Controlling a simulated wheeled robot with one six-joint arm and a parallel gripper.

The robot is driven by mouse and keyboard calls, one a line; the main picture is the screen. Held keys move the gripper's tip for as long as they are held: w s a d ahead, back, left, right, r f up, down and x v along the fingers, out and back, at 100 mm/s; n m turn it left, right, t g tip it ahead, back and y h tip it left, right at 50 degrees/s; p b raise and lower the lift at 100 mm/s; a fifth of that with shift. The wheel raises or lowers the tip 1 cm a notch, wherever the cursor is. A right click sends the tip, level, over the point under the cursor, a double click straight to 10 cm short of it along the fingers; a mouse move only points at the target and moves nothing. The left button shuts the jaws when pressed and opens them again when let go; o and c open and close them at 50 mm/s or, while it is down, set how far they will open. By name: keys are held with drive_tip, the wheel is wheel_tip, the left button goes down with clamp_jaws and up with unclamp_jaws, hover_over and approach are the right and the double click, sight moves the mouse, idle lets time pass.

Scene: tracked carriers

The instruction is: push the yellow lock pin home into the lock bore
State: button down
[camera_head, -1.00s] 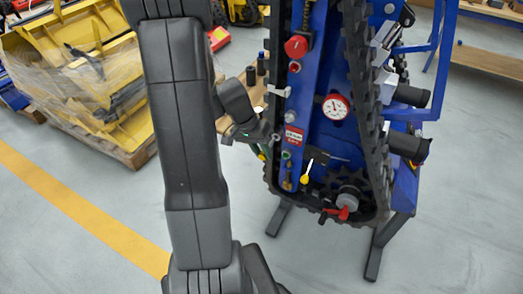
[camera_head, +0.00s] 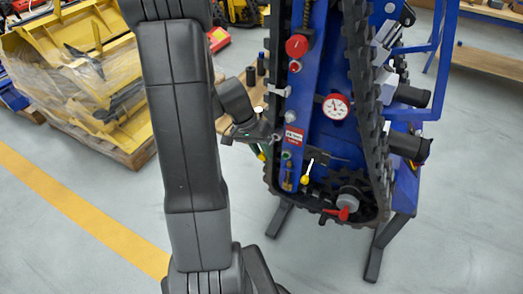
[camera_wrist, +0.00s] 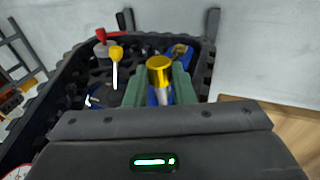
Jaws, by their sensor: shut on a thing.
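My gripper (camera_wrist: 160,86) is shut, its green fingers on either side of the yellow lock pin (camera_wrist: 159,69). The pin has a yellow cylindrical head and a pale metal shank below it. In the head view my gripper (camera_head: 264,150) is just left of the lower part of the blue track carrier (camera_head: 317,125), and the pin is mostly hidden by it. A brass-coloured fitting (camera_head: 288,184) sits low on the carrier's blue beam; it also shows beyond the pin in the wrist view (camera_wrist: 181,52). I cannot make out the lock bore opening.
A lever with a yellow knob (camera_head: 305,179) and a red handle (camera_head: 343,213) stand near the carrier's bottom. The black track (camera_head: 371,140) loops around it. A dial gauge (camera_head: 335,107) is higher up. Open floor (camera_head: 110,235) lies to the left.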

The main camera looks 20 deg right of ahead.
drive_tip(key=w+d, duration=0.4)
drive_tip(key=d, duration=0.1)
drive_tip(key=shift+w, duration=0.15)
idle(2.5)
drive_tip(key=c, duration=1.1)
unclamp_jaws()
drive_tip(key=shift+r, duration=0.1)
drive_tip(key=shift+c, duration=0.2)
drive_tip(key=v, duration=1.3)
drive_tip(key=shift+a+r, duration=0.2)
drive_tip(key=shift+r, duration=0.1)
